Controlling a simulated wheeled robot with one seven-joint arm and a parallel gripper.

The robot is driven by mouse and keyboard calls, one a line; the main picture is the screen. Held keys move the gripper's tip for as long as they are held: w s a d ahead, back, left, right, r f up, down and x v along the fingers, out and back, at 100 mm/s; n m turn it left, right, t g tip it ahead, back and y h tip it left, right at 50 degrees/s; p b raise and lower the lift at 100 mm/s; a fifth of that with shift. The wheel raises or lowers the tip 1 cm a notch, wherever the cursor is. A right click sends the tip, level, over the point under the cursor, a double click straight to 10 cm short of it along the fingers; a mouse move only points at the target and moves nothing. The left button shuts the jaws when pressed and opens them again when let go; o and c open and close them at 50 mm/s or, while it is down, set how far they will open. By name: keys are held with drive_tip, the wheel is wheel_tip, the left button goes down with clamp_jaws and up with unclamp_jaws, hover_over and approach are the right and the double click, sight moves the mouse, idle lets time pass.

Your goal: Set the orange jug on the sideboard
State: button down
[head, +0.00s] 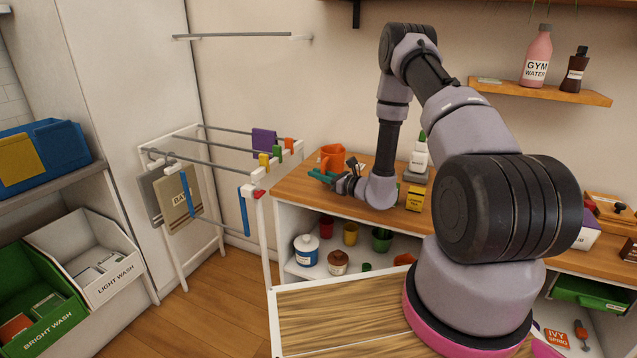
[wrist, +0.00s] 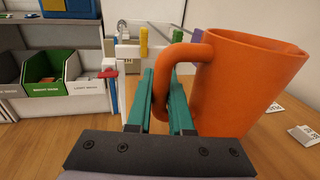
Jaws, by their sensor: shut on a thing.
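The orange jug (head: 333,155) is upright at the left end of the wooden-topped sideboard (head: 298,188). In the wrist view the jug (wrist: 245,85) fills the right side, with its handle on the left. My gripper (head: 322,176) is low over the sideboard's left end. Its green fingers (wrist: 164,105) are on either side of the handle and shut on it. The wooden top shows around the jug's lower part, but its base is partly hidden. I cannot tell whether it touches the top.
A white drying rack (head: 265,183) with clips stands just left of the sideboard. A yellow box (head: 415,198) and a white bottle (head: 419,155) stand right of my gripper. Small cards (wrist: 305,134) lie on the top near the jug.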

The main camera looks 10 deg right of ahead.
drive_tip(key=shift+f, duration=1.35)
drive_tip(key=shift+f, duration=0.15)
drive_tip(key=c, duration=0.8)
unclamp_jaws()
